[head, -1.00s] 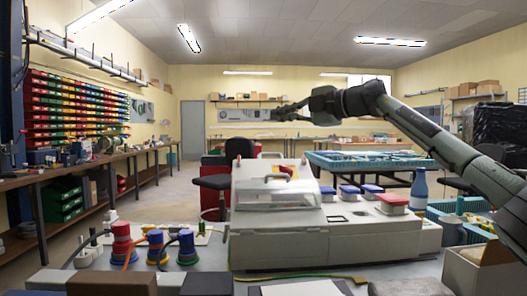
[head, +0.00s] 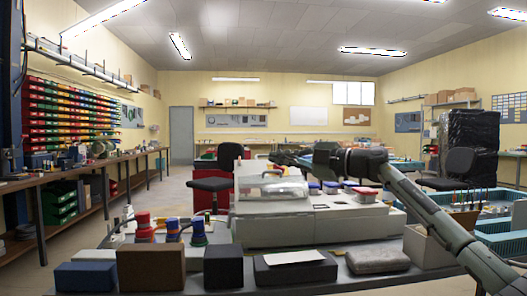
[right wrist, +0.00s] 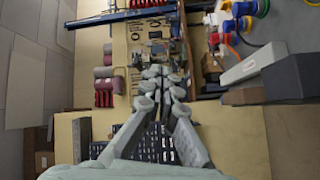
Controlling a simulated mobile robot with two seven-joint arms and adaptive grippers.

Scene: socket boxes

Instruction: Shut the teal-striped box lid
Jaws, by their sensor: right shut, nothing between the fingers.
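A large white machine box (head: 325,222) stands on the table, with a clear sloped lid (head: 272,188) on its left part. The lid looks down, though the arm partly hides its upper edge. Small socket boxes with blue and red lids stand on the right part, including a red-topped box (head: 365,194). I cannot make out a teal stripe on any lid. My right gripper (head: 277,158) is shut and empty, and appears in front of the upper edge of the clear lid. Its fingers (right wrist: 160,75) point away in the right wrist view. My left gripper is not in view.
Dark blocks, including a brown block (head: 151,268), line the table's front edge. A grey stone-like pad (head: 377,261) lies at the right. Red and blue plugs with cables (head: 198,232) stand left of the machine. An open carton (head: 428,247) sits under my right arm.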

